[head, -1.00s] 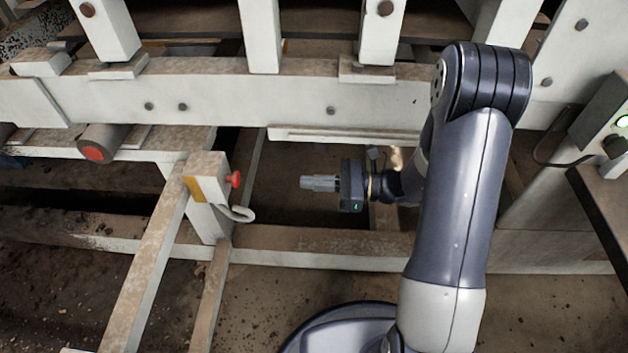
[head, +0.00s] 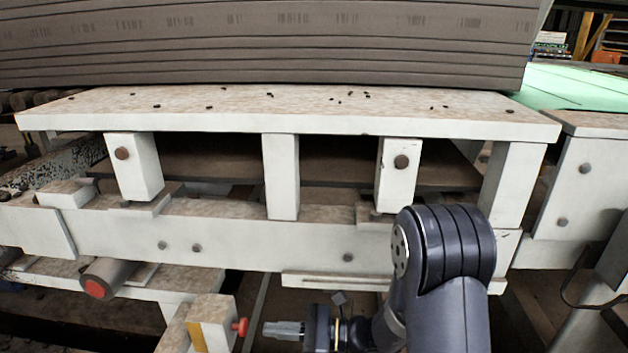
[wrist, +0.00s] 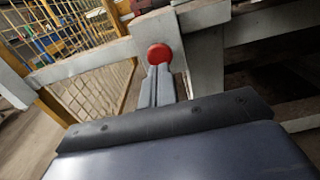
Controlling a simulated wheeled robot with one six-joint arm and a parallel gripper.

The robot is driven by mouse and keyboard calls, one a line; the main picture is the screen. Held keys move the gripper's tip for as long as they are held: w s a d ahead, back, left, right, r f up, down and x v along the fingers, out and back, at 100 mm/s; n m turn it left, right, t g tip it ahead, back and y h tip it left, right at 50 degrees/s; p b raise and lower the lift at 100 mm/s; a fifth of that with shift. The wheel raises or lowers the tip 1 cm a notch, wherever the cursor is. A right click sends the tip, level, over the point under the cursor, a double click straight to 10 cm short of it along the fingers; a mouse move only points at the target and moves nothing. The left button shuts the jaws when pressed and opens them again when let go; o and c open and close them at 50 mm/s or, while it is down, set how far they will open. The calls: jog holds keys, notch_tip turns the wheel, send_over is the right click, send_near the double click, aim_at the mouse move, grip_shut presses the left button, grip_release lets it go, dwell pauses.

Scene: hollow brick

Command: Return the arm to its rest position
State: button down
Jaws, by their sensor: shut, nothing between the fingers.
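My gripper (head: 284,330) is at the bottom middle of the head view, pointing left. Its fingers are together with nothing between them. In the wrist view the closed fingers (wrist: 159,84) point toward a red button (wrist: 160,54) on a pale post. The same red button (head: 240,327) shows in the head view, left of the fingertips, with a small gap between them in the picture. The button's mount is a whitish box (head: 212,318) with a yellow stripe. My arm is bent, its dark elbow at the lower right of the head view.
A whitish frame with a long beam (head: 270,238) and a speckled top ledge (head: 300,108) spans the view beyond my arm. A large grey-brown ribbed block (head: 260,45) lies above the ledge. A red-ended roller (head: 95,289) is at left. A yellow mesh fence (wrist: 85,50) shows in the wrist view.

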jog(key=shift+s+d+p, duration=0.2)
jog(key=shift+d+p, duration=0.2)
jog(key=shift+d, duration=1.3)
jog(key=shift+a, duration=0.1)
